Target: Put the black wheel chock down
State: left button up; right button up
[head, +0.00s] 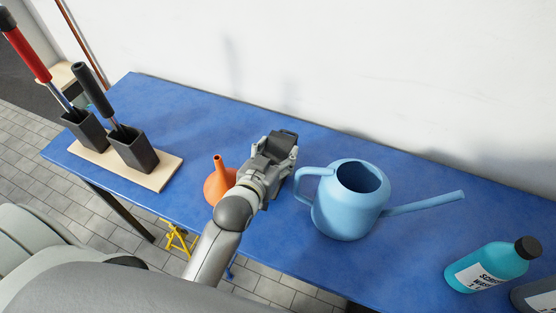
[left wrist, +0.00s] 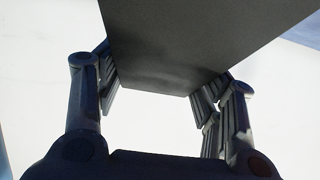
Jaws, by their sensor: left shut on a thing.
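The black wheel chock (head: 284,139) is in my left gripper (head: 276,153), over the middle of the blue bench top in the head view. In the left wrist view the chock (left wrist: 195,40) is a large dark block at the top, between the fingers of the left gripper (left wrist: 157,92). The fingers are shut on its two sides. Much of the chock is hidden by the gripper in the head view. I cannot tell how far it is above the bench. My right gripper is not in view.
The blue bench (head: 265,235) stands against a white wall. An orange funnel (head: 218,185) is left of the gripper, a blue watering can (head: 348,205) right. A wooden board (head: 165,172) holds two dark holders with tools. A teal bottle (head: 487,268) stands far right. Bench behind the gripper looks clear.

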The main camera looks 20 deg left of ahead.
aim_at(276, 162)
pick_arm(q)
notch_tip(276, 162, down, 2)
jog(key=shift+f, duration=0.65)
jog(key=o, duration=1.2)
jog(key=shift+o, duration=0.6)
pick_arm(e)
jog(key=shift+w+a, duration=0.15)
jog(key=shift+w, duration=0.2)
